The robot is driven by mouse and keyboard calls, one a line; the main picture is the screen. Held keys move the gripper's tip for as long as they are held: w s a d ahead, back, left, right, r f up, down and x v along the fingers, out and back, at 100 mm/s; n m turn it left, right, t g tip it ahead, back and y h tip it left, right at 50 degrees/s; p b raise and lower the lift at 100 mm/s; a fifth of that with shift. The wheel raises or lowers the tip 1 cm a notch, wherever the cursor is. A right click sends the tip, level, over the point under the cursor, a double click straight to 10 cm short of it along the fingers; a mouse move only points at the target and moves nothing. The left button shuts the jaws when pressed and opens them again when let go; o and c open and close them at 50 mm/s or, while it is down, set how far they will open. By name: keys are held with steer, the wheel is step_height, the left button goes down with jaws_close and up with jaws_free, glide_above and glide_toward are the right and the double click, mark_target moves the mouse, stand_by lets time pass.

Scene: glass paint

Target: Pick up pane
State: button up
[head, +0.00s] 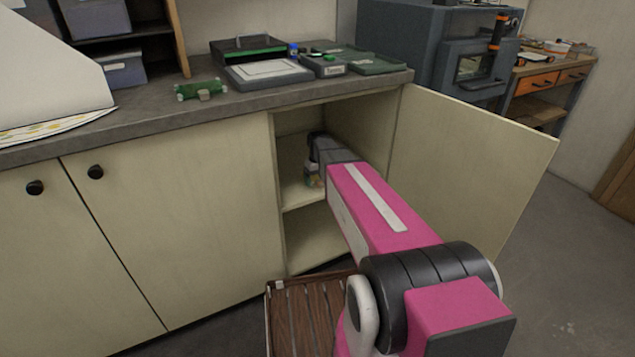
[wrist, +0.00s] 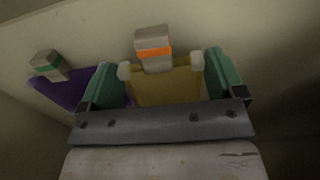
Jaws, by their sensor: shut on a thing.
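A yellow pane (wrist: 165,88) stands in the wrist view between the two green fingers of my gripper (wrist: 163,78). The fingers are shut on its left and right sides. A grey block with an orange band (wrist: 153,48) is at the pane's top edge. A purple pane (wrist: 82,92) is to the left, with a grey block with a green band (wrist: 48,65) at its top. In the head view my arm reaches into the open cabinet, and my gripper is mostly hidden there. I cannot tell whether the yellow pane touches a surface below.
The open cabinet door (head: 478,155) stands to the right of my arm. The cabinet shelf (head: 300,194) is close under my gripper. The countertop (head: 150,108) is above, and a slatted wooden thing (head: 302,312) is below.

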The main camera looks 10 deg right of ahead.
steer(key=r, duration=0.1)
steer(key=s+r, duration=0.1)
steer(key=shift+s+a+r, duration=0.1)
steer(key=shift+r, duration=0.3)
steer(key=s+a+r, duration=0.2)
steer(key=s+r, duration=0.7)
steer(key=s, duration=0.1)
steer(key=shift+s+r, duration=0.15)
steer(key=s+d+r+m, duration=0.2)
steer(key=s+r+m, duration=0.1)
steer(key=s+r, duration=0.5)
steer(key=shift+s+d+r+m, duration=0.2)
steer(key=shift+s+d+m, duration=0.1)
steer(key=shift+s, duration=0.15)
steer(key=shift+f, duration=0.1)
stand_by(0.4)
